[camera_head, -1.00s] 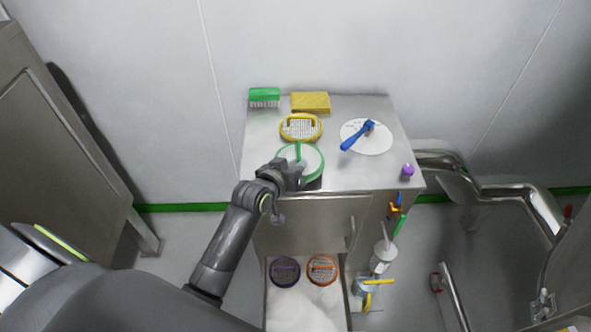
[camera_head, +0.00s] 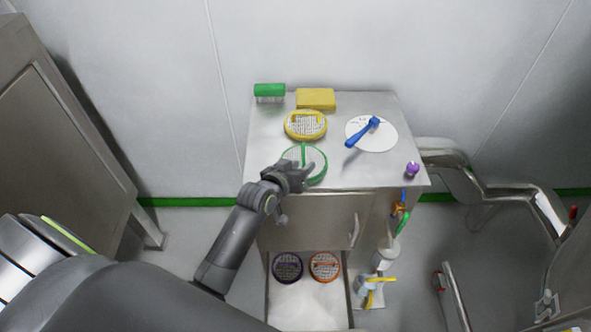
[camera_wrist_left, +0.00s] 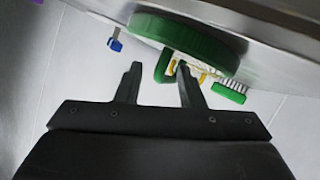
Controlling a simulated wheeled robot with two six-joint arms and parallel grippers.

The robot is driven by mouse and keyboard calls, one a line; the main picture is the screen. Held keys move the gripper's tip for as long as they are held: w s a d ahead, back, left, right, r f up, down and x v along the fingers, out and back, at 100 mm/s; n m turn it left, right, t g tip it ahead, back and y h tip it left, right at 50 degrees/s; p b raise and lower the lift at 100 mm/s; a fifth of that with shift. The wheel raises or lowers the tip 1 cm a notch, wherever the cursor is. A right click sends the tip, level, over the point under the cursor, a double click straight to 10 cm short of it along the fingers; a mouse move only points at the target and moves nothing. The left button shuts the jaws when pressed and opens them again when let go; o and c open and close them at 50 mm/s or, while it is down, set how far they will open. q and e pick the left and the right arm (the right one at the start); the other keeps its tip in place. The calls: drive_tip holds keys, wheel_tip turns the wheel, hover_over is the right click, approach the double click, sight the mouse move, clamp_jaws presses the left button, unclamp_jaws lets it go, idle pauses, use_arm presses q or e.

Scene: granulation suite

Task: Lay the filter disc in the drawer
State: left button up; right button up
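A round mesh disc with a green rim and upright green handle (camera_head: 318,163) lies at the front left of the steel cabinet top. My left gripper (camera_head: 306,170) is at its near edge. In the left wrist view the fingers (camera_wrist_left: 159,67) are apart, with the green handle (camera_wrist_left: 166,68) showing between them near the right finger; I cannot tell if they touch. A similar yellow-rimmed disc (camera_head: 305,125) lies behind it. The open drawer (camera_head: 305,300) below holds a purple-rimmed disc (camera_head: 288,267) and an orange-rimmed disc (camera_head: 324,267) at its back. My right gripper is not in view.
A white round sheet (camera_head: 384,137) with a blue tool (camera_head: 363,132) lies at the right of the top. A green brush (camera_head: 269,91), yellow sponge (camera_head: 316,98) and purple knob (camera_head: 412,170) stand near the edges. The drawer's front part is clear. Steel pipes (camera_head: 500,188) run at the right.

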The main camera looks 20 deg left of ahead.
use_arm(q)
drive_tip(key=v, duration=1.2)
drive_tip(key=shift+a, duration=0.1)
